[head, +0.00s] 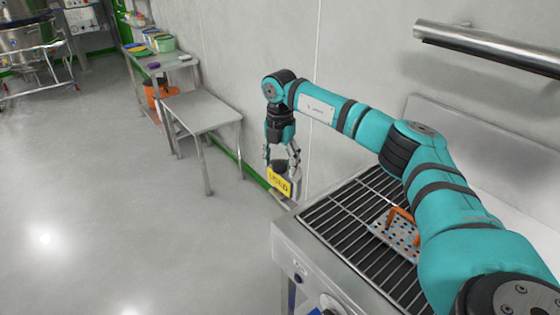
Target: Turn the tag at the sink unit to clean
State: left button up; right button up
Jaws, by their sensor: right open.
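A yellow tag (279,181) with dark lettering, too small to read surely, is at the far left corner of the steel sink unit (290,250). My right gripper (282,162) points down just above the tag, its fingers apart. A dark rounded piece (280,167) shows between or just behind the fingertips, above the tag. I cannot tell whether the fingers touch it or the tag. My left gripper is not in view.
A black grate (335,215) tops the sink unit, with a perforated plate with an orange handle (400,222) on it. A steel bar (490,45) runs along the wall. A bare steel table (203,108) stands beyond.

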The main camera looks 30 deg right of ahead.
jog(key=shift+a, duration=0.1)
jog(key=c, duration=1.2)
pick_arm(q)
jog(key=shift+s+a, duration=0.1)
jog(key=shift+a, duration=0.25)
pick_arm(e)
jog(key=shift+o, duration=0.2)
